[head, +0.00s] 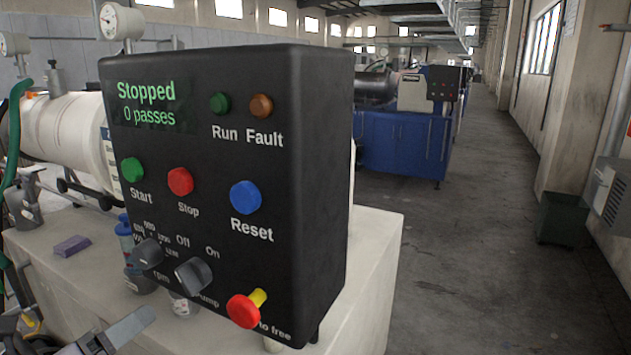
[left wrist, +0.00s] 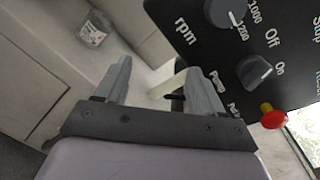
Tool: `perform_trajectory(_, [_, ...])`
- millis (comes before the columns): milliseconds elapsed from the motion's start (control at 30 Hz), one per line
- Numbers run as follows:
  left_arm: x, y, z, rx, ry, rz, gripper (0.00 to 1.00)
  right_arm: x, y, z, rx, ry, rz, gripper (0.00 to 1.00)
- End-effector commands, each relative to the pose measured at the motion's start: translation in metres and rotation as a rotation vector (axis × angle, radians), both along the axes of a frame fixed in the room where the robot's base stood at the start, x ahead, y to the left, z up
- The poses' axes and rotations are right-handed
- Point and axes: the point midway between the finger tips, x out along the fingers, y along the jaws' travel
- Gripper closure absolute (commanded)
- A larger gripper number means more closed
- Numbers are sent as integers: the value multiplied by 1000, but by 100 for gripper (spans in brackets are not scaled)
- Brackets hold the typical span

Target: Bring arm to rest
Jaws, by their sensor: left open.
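My left gripper (head: 118,334) is at the bottom left of the head view, low and in front of the white cabinet. In the left wrist view its two grey fingers (left wrist: 160,85) stand apart with nothing held between them. The black control box (head: 230,180) stands to the right of the gripper. Its display reads "Stopped" and "0 passes". The rpm knob (head: 147,254), the pump knob (head: 193,275) and the red emergency button (head: 243,311) are near its lower edge. The gripper looks apart from these controls. My right gripper is not in view.
The white cabinet top (head: 375,235) carries the box, a purple block (head: 72,246) and several small containers. A clear jar (left wrist: 93,32) shows in the left wrist view. A blue machine (head: 405,145) stands farther back.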

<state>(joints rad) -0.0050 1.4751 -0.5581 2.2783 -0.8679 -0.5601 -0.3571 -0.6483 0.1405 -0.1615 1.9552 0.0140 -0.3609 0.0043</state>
Motion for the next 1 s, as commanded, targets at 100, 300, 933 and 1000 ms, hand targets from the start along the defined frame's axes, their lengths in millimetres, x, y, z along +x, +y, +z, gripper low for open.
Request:
perform_trajectory(100, [-1,-8,-33,-240,128,60,31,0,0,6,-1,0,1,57])
perform_trajectory(300, [-11,-23,-87,-633,331,182,31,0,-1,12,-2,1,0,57])
perform_trajectory(933, [-110,-87,-235,-1901,796,761,31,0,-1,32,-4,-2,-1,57])
perform_trajectory(1000, [-122,-93,-245,-2007,809,822,31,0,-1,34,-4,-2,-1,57])
